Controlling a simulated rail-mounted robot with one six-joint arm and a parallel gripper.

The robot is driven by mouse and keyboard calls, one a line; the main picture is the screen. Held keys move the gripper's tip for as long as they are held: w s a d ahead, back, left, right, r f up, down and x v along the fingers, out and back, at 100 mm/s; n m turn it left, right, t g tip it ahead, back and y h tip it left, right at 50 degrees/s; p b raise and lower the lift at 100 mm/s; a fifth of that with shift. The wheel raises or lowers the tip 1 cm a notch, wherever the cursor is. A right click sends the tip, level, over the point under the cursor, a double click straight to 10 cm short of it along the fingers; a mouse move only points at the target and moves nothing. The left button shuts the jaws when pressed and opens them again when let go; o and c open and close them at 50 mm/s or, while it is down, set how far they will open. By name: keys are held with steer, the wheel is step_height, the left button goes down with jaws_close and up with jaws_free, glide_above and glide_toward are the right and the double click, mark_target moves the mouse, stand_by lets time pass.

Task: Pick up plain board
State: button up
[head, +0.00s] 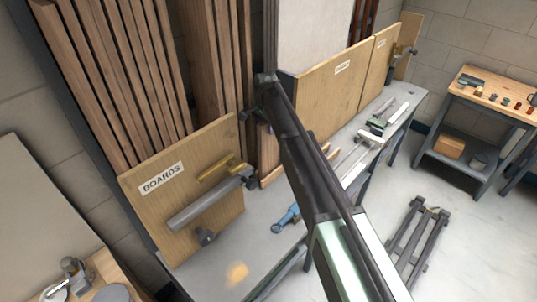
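Tall brown wooden boards (118,75) stand upright, side by side, in a rack at the upper left. More upright boards (212,70) stand to the right of them. A light wooden front panel labelled BOARDS (215,140) stands before them and hides their lower ends. I cannot tell which one is the plain board. My arm reaches up from the lower right across the bench. My gripper (251,117) appears small and dark at the arm's far end, near the right-hand boards. Its fingers are too small and dark to tell whether it is open or shut.
A brass-coloured bar (222,168) and a grey pipe (203,208) are in front of the labelled panel. A blue tool (286,219) lies on the grey bench (236,250). Other labelled panels (335,92) continue right. A folding stand (415,232) is on the floor.

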jaws_close()
stand_by(0.3)
